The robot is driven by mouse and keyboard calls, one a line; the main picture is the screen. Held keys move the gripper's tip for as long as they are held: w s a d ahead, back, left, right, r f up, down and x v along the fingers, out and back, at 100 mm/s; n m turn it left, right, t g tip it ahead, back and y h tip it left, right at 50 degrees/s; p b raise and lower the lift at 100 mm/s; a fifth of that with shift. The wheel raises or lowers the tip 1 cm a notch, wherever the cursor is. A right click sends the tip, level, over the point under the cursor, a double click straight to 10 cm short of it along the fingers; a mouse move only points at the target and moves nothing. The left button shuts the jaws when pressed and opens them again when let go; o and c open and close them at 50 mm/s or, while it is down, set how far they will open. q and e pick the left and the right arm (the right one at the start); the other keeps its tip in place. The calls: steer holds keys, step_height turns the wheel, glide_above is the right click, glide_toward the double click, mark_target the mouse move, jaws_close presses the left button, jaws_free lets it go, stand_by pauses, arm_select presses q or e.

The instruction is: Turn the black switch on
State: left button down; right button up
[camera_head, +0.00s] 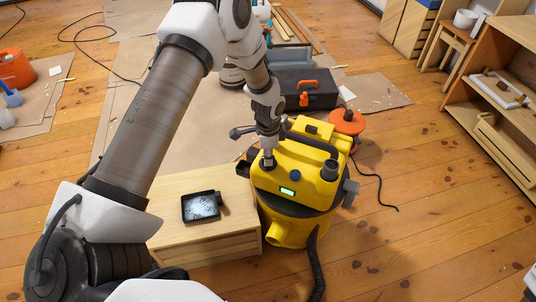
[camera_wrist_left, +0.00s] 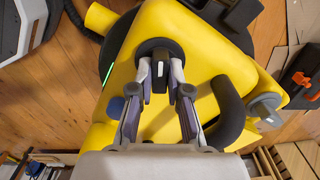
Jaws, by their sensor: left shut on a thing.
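The black switch (camera_wrist_left: 159,73) is a dark knob on a round black base on top of the yellow vacuum (camera_head: 300,173). In the left wrist view the yellow body (camera_wrist_left: 195,35) fills the middle. My left gripper (camera_wrist_left: 160,80) has both fingertips around the knob, one on each side, and is shut on it. In the head view the left gripper (camera_head: 268,160) comes down on the left part of the vacuum's top and largely hides the switch. A small green lit display (camera_head: 287,191) and a blue knob (camera_head: 295,174) sit beside it. My right gripper is not in view.
A wooden box (camera_head: 185,240) with a black paint tray (camera_head: 201,206) stands left of the vacuum. A black toolbox (camera_head: 307,88) and an orange cable reel (camera_head: 347,121) are behind it. A black hose (camera_head: 317,265) runs down in front. Floor at the right is mostly free.

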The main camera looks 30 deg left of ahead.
arm_select(q)
steer(key=c, duration=1.1)
jaws_free()
step_height(320, 180, up, 12)
steer(key=shift+f, duration=0.1)
